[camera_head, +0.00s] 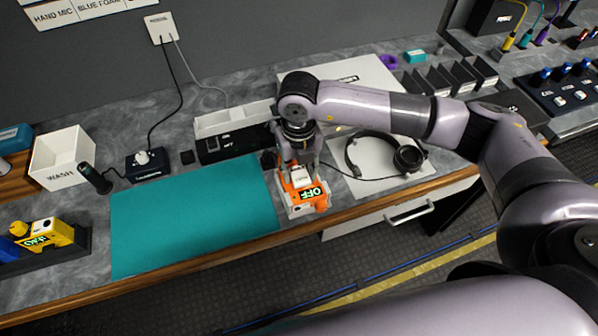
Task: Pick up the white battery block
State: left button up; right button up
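A small white block (302,177), which looks like the battery block, sits at the orange unit (312,199) labelled OFF. The orange unit is in a pale holder at the counter's front edge, just right of the teal mat. My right gripper (297,165) points down right over the orange unit, with its fingers close to the white block. The gripper partly hides the block, and I cannot tell whether the fingers touch it or how far apart they are. My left gripper is not in view.
The teal mat (195,215) is bare. A headset (405,158) lies on a white sheet to the right. A yellow unit (45,236) sits in a dark holder at far left, near the white WASH bin (63,160). A black charger (148,164) has a cable.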

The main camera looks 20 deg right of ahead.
jog(key=shift+d+f, duration=0.1)
jog(key=shift+f, duration=0.05)
jog(key=c, duration=0.8)
